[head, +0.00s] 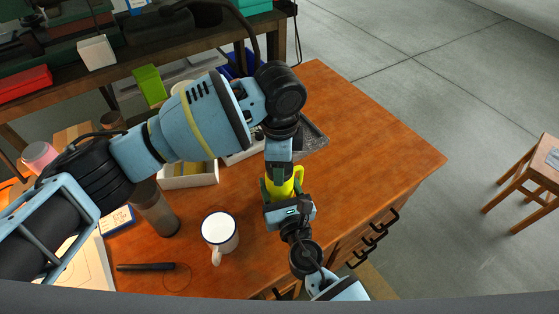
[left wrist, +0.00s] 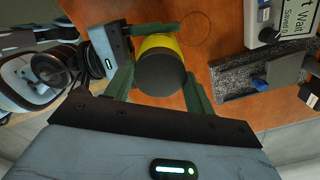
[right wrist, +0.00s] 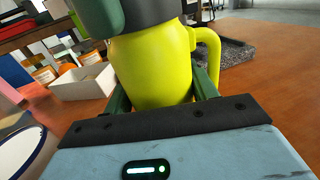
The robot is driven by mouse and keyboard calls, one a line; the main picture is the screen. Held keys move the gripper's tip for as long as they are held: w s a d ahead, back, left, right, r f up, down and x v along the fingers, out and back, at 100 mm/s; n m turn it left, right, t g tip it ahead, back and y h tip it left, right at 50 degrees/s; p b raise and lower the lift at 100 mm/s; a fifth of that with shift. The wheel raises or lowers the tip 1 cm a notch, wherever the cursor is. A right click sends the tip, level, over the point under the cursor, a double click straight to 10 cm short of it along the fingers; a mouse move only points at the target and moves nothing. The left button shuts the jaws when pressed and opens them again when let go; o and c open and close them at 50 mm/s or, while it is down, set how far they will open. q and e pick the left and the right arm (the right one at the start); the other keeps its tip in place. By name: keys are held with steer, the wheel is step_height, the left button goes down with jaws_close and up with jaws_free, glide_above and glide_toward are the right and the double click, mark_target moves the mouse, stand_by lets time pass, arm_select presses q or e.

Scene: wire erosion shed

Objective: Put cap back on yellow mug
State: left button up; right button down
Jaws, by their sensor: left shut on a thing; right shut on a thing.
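The yellow mug (head: 285,184) is upright near the middle of the wooden table. My right gripper (head: 284,191) is shut around its body, and the mug's handle shows in the right wrist view (right wrist: 211,55). The dark grey cap (left wrist: 161,73) is between the green fingers of my left gripper (left wrist: 160,82), which is shut on it from above. The cap is over the mug's mouth, with yellow showing just beyond it. In the right wrist view, the cap (right wrist: 150,12) meets the mug's top; I cannot tell whether it is fully seated. My left arm partly hides the mug in the head view.
A white mug (head: 219,229) stands to the left, beside a grey-brown tumbler (head: 154,208). A black marker (head: 146,267) lies at the front left. A white box (head: 190,178) and a grey tray (head: 314,140) are behind. The table's right side (head: 375,150) is clear.

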arm_select(q)
steer(key=m, duration=0.7)
steer(key=o, duration=1.2)
steer(key=shift+c, duration=0.2)
step_height(320, 180, up, 12)
arm_select(e)
steer(key=shift+c, duration=1.9)
jaws_free()
